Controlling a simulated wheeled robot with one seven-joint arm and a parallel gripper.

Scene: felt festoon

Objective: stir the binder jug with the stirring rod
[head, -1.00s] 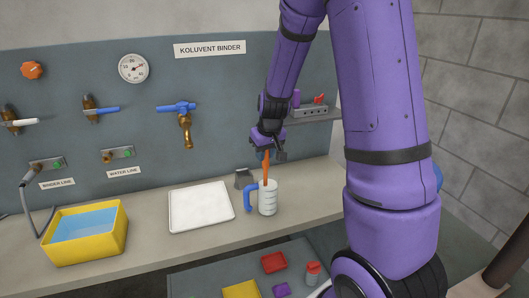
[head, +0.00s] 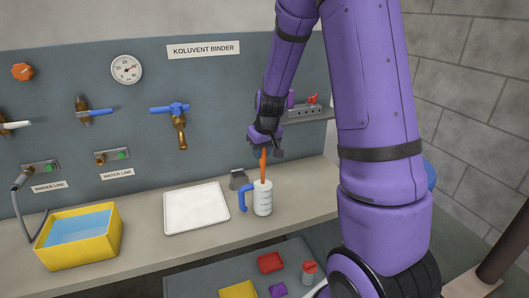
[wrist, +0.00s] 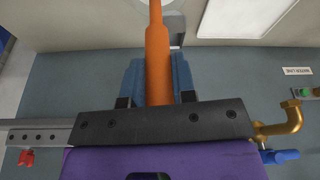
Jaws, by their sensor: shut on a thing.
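The binder jug (head: 263,200) is a white measuring jug with a blue handle, standing upright on the bench. The orange stirring rod (head: 263,165) stands nearly upright with its lower end inside the jug; that end is hidden by the jug wall. My gripper (head: 265,148) is above the jug and shut on the upper part of the rod. In the wrist view the rod (wrist: 157,50) runs between the two blue-grey finger pads of my gripper (wrist: 158,80). The jug's contents cannot be seen.
A white tray (head: 197,208) lies left of the jug, and a small grey block (head: 238,180) stands just behind it. A yellow tub of blue liquid (head: 78,250) is farther left. A brass tap with a blue handle (head: 180,130) juts from the panel. A shelf (head: 308,114) is behind my gripper.

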